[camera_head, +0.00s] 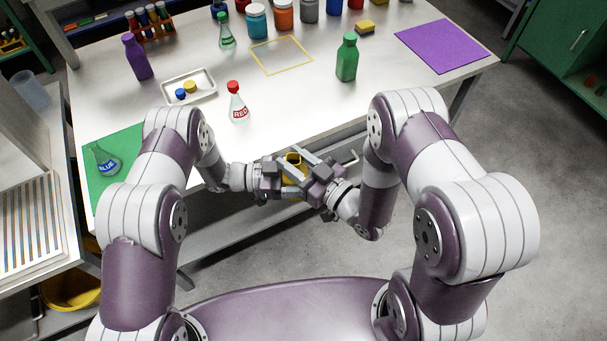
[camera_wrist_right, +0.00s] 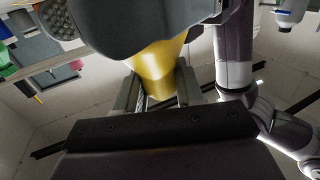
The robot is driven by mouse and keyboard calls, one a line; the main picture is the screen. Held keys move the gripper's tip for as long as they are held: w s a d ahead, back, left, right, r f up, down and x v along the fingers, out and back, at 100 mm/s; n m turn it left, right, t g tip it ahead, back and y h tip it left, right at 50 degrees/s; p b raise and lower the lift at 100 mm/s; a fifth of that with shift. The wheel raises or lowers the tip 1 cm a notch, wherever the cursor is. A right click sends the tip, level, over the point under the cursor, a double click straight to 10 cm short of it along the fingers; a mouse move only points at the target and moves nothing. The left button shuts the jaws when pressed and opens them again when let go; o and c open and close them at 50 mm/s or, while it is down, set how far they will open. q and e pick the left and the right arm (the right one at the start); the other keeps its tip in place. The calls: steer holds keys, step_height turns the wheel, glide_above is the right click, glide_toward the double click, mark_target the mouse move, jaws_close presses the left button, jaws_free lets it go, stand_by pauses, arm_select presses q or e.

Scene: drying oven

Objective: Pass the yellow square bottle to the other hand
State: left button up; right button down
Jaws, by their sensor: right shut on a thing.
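The yellow square bottle (camera_head: 293,160) is held in the air in front of the table's near edge, mostly hidden by both grippers. My right gripper (camera_head: 300,168) is shut on it. In the right wrist view the yellow bottle (camera_wrist_right: 158,68) stands between the right gripper's fingers (camera_wrist_right: 160,92). My left gripper (camera_head: 278,177) is right at the bottle from the left, close against the right gripper. A dark grey gripper part covers the bottle's upper part in the wrist view. Whether the left fingers are closed on the bottle is hidden.
On the table (camera_head: 310,105) stand a red-capped flask (camera_head: 238,103), a green bottle (camera_head: 347,58), a purple bottle (camera_head: 136,57) and a tray (camera_head: 190,88). A blue-labelled flask (camera_head: 106,160) is on a green mat (camera_head: 118,145). A purple mat (camera_head: 441,46) lies at the right.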

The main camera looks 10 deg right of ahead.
arm_select(q)
steer(key=shift+w, duration=0.1)
steer(key=shift+c, duration=1.1)
arm_select(e)
steer(key=shift+s, duration=0.1)
steer(key=c, duration=1)
jaws_free()
steer(key=shift+f, duration=0.1)
arm_select(q)
steer(key=shift+c, duration=0.5)
arm_select(e)
steer(key=o, duration=0.4)
steer(key=shift+c, duration=0.2)
